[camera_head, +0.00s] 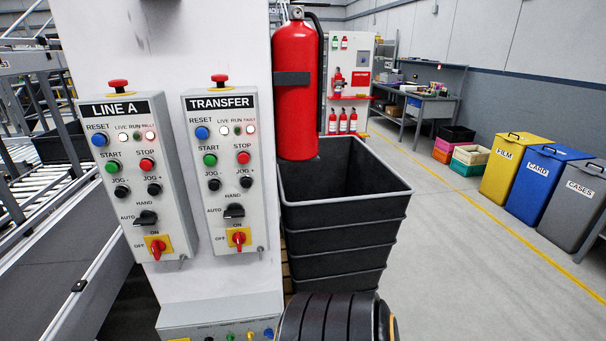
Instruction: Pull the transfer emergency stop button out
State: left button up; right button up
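The TRANSFER control box (227,180) is a light grey panel on the white column, right of the LINE A box. Its emergency stop button (219,78) is a red mushroom head on top of the box, with a yellow base beneath it. I cannot tell from this view whether it is pressed in or out. The TRANSFER fault lamp (250,129) looks lit, with a reddish glow. The front has a blue reset button (202,133), a green start button (210,160) and a red stop button (243,157). Neither of my grippers shows.
The LINE A box (139,185) carries a similar red button (118,84) close to the left. A red fire extinguisher (296,90) hangs right of the TRANSFER box, above stacked dark bins (345,230). A black ribbed rounded part (338,318) fills the bottom centre. Open floor lies right.

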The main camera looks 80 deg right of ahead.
aim_at(220, 78)
jog(key=z, duration=1.9)
